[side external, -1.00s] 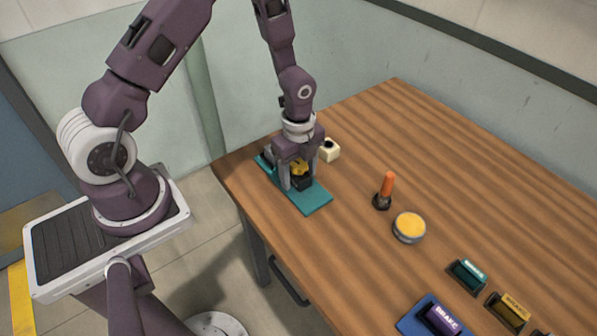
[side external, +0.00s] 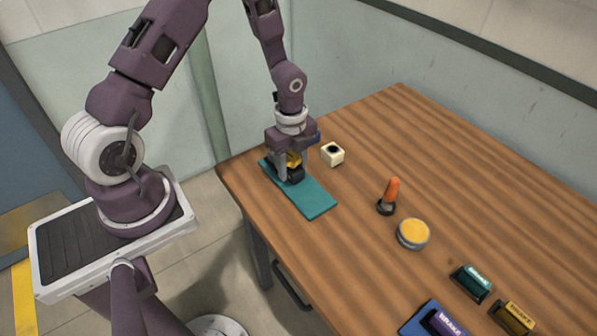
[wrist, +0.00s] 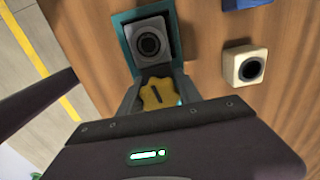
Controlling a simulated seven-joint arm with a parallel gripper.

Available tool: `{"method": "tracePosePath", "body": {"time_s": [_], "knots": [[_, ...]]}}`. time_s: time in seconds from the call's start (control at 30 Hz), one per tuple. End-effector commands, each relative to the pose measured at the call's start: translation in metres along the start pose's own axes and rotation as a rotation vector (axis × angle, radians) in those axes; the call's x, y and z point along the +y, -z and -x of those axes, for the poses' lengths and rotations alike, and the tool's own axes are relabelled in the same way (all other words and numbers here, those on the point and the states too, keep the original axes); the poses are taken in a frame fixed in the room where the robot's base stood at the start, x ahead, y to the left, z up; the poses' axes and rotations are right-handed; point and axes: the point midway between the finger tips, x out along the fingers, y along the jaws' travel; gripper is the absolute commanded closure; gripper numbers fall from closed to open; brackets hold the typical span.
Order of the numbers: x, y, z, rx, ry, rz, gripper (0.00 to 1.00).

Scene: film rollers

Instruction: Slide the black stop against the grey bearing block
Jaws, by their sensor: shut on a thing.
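The black stop (side external: 296,174) with a yellow lobed knob (side external: 293,159) on top stands on the teal base plate (side external: 312,202), near its far end. The knob also shows in the wrist view (wrist: 160,95). My gripper (side external: 289,172) is shut on the stop, its fingers on either side of it, low over the plate. The grey bearing block (wrist: 149,41), with a dark round bore, sits on the plate just ahead of the stop in the wrist view; my gripper mostly hides it in the side view. The knob hides the stop's front face, so I cannot tell whether they touch.
A cream block (side external: 332,154) with a dark hole stands right of the plate. A blue object (wrist: 240,3) lies beyond the block. An orange-handled piece (side external: 390,195), a yellow-topped disc (side external: 413,233) and several labelled blocks are nearer. The plate's near half is clear.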

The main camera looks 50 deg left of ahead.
Motion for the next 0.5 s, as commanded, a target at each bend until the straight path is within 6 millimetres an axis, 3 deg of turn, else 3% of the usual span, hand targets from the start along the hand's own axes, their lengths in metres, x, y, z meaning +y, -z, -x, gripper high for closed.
{"method": "tracePosePath", "body": {"time_s": [0.23,0.27,0.3,0.5], "knots": [[-0.0007,-0.002,0.0005,-0.003,0.002,0.004,1.0],[-0.0007,-0.0022,0.0005,-0.003,0.002,0.004,0.53],[-0.0006,-0.0021,0.0005,-0.003,0.002,0.004,0.45],[-0.0004,-0.0014,0.0003,-0.002,0.001,0.002,0.42]]}}
